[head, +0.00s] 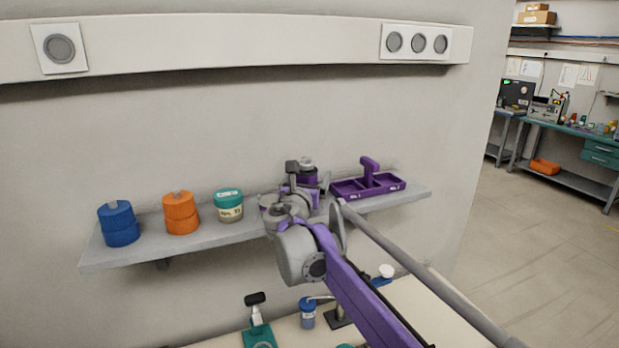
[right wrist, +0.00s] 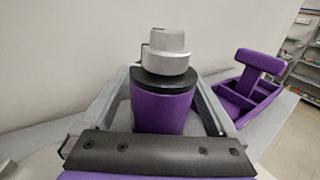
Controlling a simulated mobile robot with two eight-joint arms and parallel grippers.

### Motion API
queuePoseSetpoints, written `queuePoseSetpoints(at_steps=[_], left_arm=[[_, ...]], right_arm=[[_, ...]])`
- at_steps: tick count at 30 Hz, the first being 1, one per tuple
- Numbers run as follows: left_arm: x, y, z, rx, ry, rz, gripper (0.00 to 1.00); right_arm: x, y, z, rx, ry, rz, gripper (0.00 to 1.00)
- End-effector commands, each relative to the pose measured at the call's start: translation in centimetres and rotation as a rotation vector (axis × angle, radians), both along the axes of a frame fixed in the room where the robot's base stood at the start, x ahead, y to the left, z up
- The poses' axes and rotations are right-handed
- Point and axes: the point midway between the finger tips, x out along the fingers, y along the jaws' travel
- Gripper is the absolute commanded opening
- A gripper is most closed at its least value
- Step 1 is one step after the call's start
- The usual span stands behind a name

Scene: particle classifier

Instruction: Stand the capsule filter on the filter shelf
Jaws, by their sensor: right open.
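The capsule filter, as I take it, is a purple cylinder (right wrist: 163,111) with a black collar and a silver cap. It is upright at the shelf (head: 107,259), and its base is hidden. In the head view the filter (head: 307,175) shows partly behind my right arm. My right gripper (right wrist: 165,88) is open, with one finger on each side of the filter's body. In the head view my right gripper (head: 300,192) is at the shelf, partly covered by its own wrist. My left gripper is not in view.
On the shelf stand a blue stacked object (head: 118,224), an orange one (head: 181,213), a teal-lidded jar (head: 228,206) and a purple handled tray (head: 344,188). The tray is right of the filter. Below, a bench (head: 425,293) holds a blue-capped container (head: 307,313) and small equipment.

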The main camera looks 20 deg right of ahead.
Motion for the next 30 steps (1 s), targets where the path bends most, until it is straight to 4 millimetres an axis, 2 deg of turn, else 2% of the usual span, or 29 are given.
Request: queuePoseSetpoints(at_steps=[5,15,19,24,30], left_arm=[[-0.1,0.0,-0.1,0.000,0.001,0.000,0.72],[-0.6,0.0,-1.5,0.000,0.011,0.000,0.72],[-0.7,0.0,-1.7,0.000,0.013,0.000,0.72],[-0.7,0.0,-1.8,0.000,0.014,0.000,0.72],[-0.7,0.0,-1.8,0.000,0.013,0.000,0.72]], right_arm=[[-0.9,0.8,0.3,0.001,0.001,0.002,0.93],[-6.6,5.1,0.1,0.001,0.001,0.004,0.93],[-8.3,6.3,0.2,0.001,0.001,0.003,0.93],[-9.4,7.1,0.3,0.000,0.000,0.001,0.93],[-9.6,7.2,0.3,0.000,0.000,0.000,0.93]])
